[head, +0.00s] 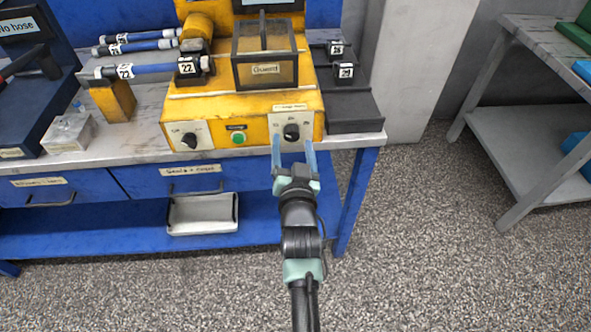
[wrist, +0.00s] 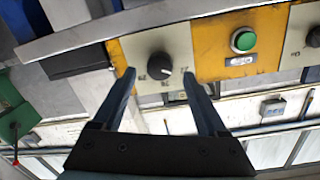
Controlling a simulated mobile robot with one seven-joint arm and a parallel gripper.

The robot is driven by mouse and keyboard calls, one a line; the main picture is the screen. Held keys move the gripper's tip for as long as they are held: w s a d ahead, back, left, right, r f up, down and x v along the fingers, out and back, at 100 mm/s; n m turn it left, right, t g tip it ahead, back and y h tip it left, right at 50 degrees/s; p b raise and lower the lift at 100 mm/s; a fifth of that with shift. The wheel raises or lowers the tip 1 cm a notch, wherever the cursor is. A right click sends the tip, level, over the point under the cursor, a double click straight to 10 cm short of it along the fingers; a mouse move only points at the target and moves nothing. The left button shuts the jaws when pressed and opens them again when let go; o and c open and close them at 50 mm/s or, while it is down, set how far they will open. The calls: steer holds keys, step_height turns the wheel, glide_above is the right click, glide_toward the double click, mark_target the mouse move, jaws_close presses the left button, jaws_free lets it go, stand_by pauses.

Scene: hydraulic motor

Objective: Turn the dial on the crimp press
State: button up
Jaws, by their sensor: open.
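The yellow crimp press (head: 245,105) stands on the blue workbench. Its front has a black dial on a white plate at the right (head: 291,131), a green button (head: 238,138) in the middle and a second black dial at the left (head: 190,140). My gripper (head: 293,145) is open and empty in front of the right dial, its two blue fingers on either side of it. In the wrist view the right dial (wrist: 159,65) lies between and beyond the fingertips of my gripper (wrist: 158,75), with no contact visible. The green button (wrist: 243,40) is right of the fingers there.
A clear guard box (head: 265,70) is on top of the press. Blue hoses (head: 150,68) lie at the left, and black holders (head: 345,85) stand at the right. A white tray (head: 203,213) sits on the lower shelf. The floor (head: 420,240) at the right is clear.

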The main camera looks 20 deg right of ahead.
steer(key=b+v, duration=0.2)
steer(key=v, duration=0.8)
steer(key=shift+s, duration=0.35)
steer(key=shift+a, duration=0.1)
steer(key=w+a+r+n+t, duration=0.1)
steer(key=w+a+r+t, duration=0.15)
steer(key=r, duration=0.95)
steer(key=w+a+r+t, duration=0.1)
steer(key=a+r+t, duration=0.15)
steer(key=r, duration=0.95)
steer(key=s+a+r+n+t+y+p, duration=0.1)
steer(key=s+a+r+n+t+y, duration=0.2)
steer(key=r, duration=0.7)
steer(key=s+a+r+n+t+y, duration=0.1)
steer(key=s+a+r, duration=0.2)
steer(key=s+r, duration=0.45)
steer(key=s+a+r+n+t+y+p, duration=0.15)
steer(key=a+r, duration=0.25)
steer(key=r, duration=0.7)
step_height(320, 180, up, 14)
steer(key=p, duration=1.3)
steer(key=shift+s+d+r+n+p, duration=0.15)
steer(key=shift+d+r+n+p, duration=0.1)
steer(key=shift+n+p, duration=0.1)
steer(key=shift+f+t, duration=0.1)
steer(key=shift+t, duration=0.15)
